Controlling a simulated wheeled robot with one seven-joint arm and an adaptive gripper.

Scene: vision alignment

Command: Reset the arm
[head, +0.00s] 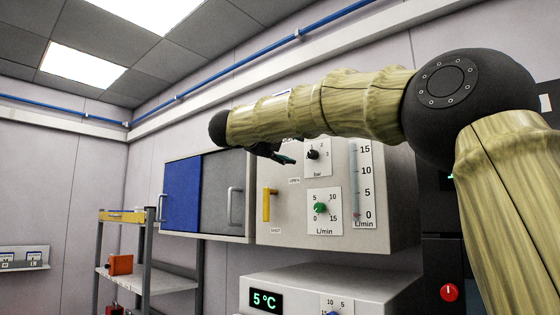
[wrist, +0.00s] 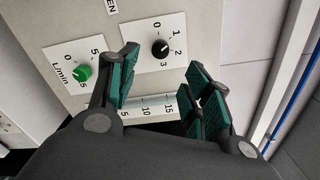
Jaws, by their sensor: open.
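My gripper (wrist: 163,95) is open in the wrist view, with its two green-padded fingers apart and nothing between them. In the head view my gripper (head: 284,157) shows small and dark, partly hidden behind my raised arm. It is in front of the upper part of a grey control panel (head: 283,222). The panel has a black knob (head: 312,154) on a bar dial, a green knob (head: 320,208) on an L/min dial, a yellow lever (head: 267,205) and a vertical flow scale (head: 362,190). The black knob (wrist: 160,48) and green knob (wrist: 82,72) also show in the wrist view.
A cabinet with a blue door (head: 182,195) and a grey door (head: 222,195) hangs left of the panel. Below is a unit with a 5 °C display (head: 265,301). A shelf rack (head: 150,283) holds an orange item (head: 121,265). A red knob (head: 449,292) is at lower right.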

